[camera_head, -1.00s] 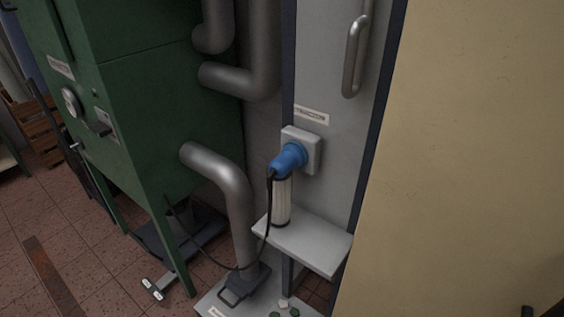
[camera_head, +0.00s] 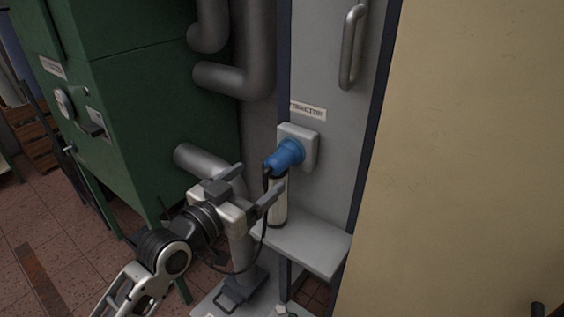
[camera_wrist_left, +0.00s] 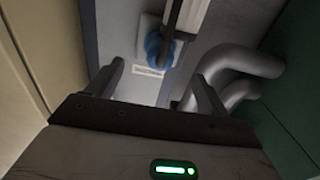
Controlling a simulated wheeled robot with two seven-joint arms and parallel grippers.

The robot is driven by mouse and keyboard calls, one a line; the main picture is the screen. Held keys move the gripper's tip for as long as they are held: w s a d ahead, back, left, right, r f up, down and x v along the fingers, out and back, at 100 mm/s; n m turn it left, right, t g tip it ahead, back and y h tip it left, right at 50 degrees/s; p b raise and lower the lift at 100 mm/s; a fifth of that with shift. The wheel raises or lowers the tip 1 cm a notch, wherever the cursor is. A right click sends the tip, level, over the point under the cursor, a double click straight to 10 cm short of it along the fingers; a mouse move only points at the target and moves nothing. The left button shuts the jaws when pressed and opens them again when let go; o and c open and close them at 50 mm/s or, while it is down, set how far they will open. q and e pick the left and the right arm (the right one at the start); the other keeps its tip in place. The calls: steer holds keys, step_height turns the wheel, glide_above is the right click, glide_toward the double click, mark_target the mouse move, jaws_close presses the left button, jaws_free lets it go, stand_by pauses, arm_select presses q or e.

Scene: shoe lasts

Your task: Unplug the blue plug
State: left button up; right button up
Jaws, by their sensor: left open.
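The blue plug (camera_head: 287,157) sits in a light grey square socket box (camera_head: 313,148) on the grey cabinet front. A black cable hangs from its lower end. The plug also shows in the left wrist view (camera_wrist_left: 153,45), beyond the fingertips and roughly between them. My left gripper (camera_head: 258,183) is open and empty, to the left of the plug and slightly lower, apart from it. Its two fingers show in the left wrist view (camera_wrist_left: 157,80). My right gripper is not in view.
A pale cylinder (camera_head: 279,207) stands on a small grey shelf (camera_head: 310,246) just below the plug. Grey pipes (camera_head: 222,82) and a green machine (camera_head: 165,95) are on the left. A metal handle (camera_head: 351,50) is above right. A beige wall (camera_head: 470,150) fills the right side.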

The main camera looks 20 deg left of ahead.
mark_target(272, 166)
arm_select(q)
steer(key=shift+w, duration=0.1)
steer(key=shift+w+d, duration=0.15)
steer(key=shift+w, duration=0.15)
steer(key=b+x, duration=0.1)
steer(key=x, duration=0.7)
steer(key=shift+f, duration=0.1)
steer(key=shift+r+p, duration=0.2)
steer(key=shift+p, duration=0.25)
stand_by(0.8)
steer(key=c, duration=1.5)
